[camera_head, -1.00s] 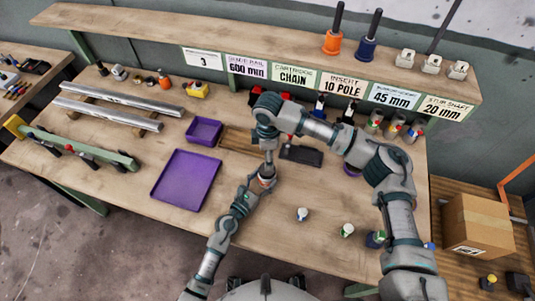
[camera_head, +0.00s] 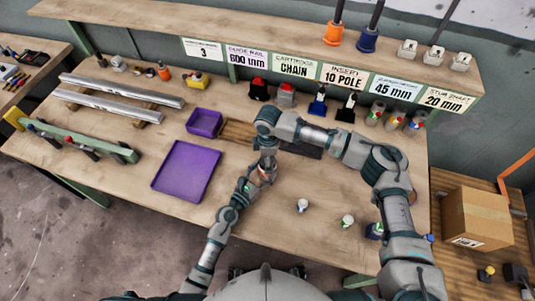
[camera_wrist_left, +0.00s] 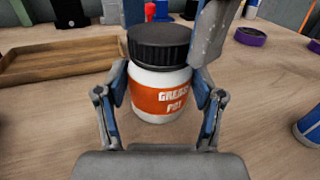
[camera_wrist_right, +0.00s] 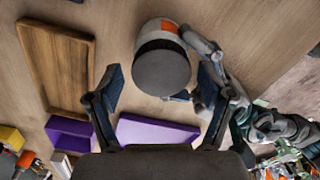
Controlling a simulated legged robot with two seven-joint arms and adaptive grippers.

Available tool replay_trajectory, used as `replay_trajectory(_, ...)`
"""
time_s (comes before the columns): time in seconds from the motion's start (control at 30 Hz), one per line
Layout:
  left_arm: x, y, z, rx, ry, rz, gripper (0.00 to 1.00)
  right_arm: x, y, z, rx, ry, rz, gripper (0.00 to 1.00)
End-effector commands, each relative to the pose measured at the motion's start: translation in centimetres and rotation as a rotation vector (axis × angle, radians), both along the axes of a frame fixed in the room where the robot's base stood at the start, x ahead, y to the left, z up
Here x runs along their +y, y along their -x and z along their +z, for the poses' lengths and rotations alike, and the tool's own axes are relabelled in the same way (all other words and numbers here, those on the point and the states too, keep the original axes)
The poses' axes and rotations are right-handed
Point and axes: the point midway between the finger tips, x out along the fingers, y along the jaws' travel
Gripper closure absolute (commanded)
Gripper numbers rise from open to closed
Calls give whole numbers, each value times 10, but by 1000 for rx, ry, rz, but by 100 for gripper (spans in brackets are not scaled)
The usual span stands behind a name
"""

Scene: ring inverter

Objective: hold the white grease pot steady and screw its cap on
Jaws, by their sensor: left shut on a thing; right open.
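The white grease pot (camera_wrist_left: 160,88) with its orange label stands upright on the bench in the left wrist view. A black ribbed cap (camera_wrist_left: 159,42) sits on its top; I cannot tell how tightly. My left gripper (camera_wrist_left: 162,108) is shut on the pot's body, one finger on each side. My right gripper (camera_wrist_right: 160,88) is open above the pot. The cap (camera_wrist_right: 162,70) shows in the right wrist view just beyond and between its fingers. In the head view the pot is mostly hidden by my left gripper (camera_head: 264,172) and right gripper (camera_head: 268,150).
A wooden tray (camera_wrist_left: 60,60) lies beside the pot. A purple tray (camera_head: 186,171) and a smaller purple bin (camera_head: 204,123) are to the left. Small white pots (camera_head: 302,206) stand at the front right. The bench between is clear.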

Motion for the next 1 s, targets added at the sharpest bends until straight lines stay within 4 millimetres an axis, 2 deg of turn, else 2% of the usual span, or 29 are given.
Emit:
replay_trajectory(0.23, 0, 0, 1, -1, 1, 0, 100, 0, 0, 0, 0, 0, 0, 19)
replay_trajectory(0.4, 0, 0, 1, -1, 1, 0, 100, 0, 0, 0, 0, 0, 0, 62)
replay_trajectory(0.5, 0, 0, 1, -1, 1, 0, 100, 0, 0, -1, 0, 1, 0, 82)
replay_trajectory(0.7, -1, 0, 1, -2, 1, -1, 100, 0, -1, -1, -1, 1, -1, 82)
replay_trajectory(0.73, -1, 0, 1, -2, 1, -1, 100, 0, -1, -1, -1, 1, -1, 38)
replay_trajectory(0.8, -1, 0, 1, -2, 1, -1, 100, 0, -1, -1, -1, 1, -1, 21)
replay_trajectory(0.83, -1, 0, 1, -2, 1, -1, 100, 0, -1, -1, -1, 1, -1, 13)
replay_trajectory(0.87, -1, 0, 1, -2, 1, -1, 100, 0, -1, -1, -1, 1, -1, 11)
replay_trajectory(1.0, 0, 0, 1, -1, 1, 0, 100, 0, 0, 0, 0, 1, -1, 11)
